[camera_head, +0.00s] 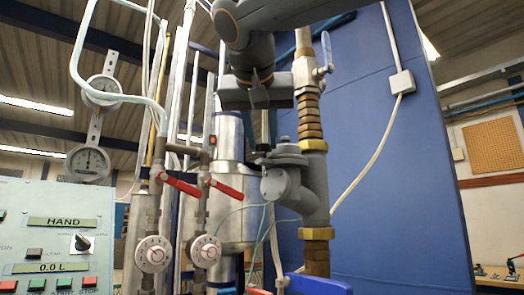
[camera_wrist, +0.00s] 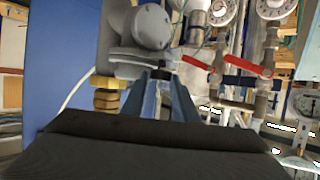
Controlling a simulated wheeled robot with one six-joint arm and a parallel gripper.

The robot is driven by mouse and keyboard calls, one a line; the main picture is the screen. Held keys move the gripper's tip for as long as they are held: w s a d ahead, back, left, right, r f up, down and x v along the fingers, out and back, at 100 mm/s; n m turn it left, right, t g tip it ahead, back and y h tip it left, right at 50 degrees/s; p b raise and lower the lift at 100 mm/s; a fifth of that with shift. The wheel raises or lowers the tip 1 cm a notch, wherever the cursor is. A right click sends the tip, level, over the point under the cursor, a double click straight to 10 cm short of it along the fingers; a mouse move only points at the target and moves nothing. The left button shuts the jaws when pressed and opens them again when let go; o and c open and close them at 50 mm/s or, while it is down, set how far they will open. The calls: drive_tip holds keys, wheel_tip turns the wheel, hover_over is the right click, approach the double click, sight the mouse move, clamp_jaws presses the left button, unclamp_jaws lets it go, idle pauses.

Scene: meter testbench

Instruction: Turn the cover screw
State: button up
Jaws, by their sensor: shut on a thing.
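The grey meter (camera_head: 281,187) is mounted in the vertical pipe, with a round grey lid on its top. In the wrist view the meter (camera_wrist: 152,27) fills the upper middle, seen upside down. The cover screw shows as a small dark piece (camera_wrist: 161,74) between the fingertips, beside the lid. My gripper (camera_wrist: 161,80) has two blue-grey fingers pointing at it and is shut on it. In the head view my gripper (camera_head: 264,142) hangs down left of the brass fittings. Its fingertips are small there, and the screw is mostly hidden.
Brass fittings (camera_head: 310,118) and the upper pipe stand close right of my gripper. Two red-handled valves (camera_head: 180,184) and a metal cylinder (camera_head: 229,140) are to the left. A blue panel (camera_head: 385,190) rises behind. A control box (camera_head: 55,230) stands at lower left.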

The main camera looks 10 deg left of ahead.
drive_tip(key=n+y, duration=0.1)
drive_tip(key=d+n+g+y+b, duration=0.1)
drive_tip(key=n+y, duration=0.2)
drive_tip(key=y, duration=0.1)
drive_tip(key=shift+w+d+n+g, duration=0.25)
drive_tip(key=shift+w+n+g, duration=0.05)
drive_tip(key=shift+w+d+n+g+y+b, duration=0.1)
drive_tip(key=shift+n+g+y+b, duration=0.5)
drive_tip(key=shift+n+y+b, duration=0.2)
drive_tip(key=shift+w+d+n+g+y+b, duration=0.1)
drive_tip(key=shift+n+g+y+b, duration=0.55)
drive_tip(key=shift+n+y, duration=0.15)
drive_tip(key=shift+n+g, duration=0.35)
drive_tip(key=shift+n, duration=0.05)
drive_tip(key=o, duration=1.1)
drive_tip(key=shift+c, duration=0.2)
drive_tip(key=shift+d, duration=0.1)
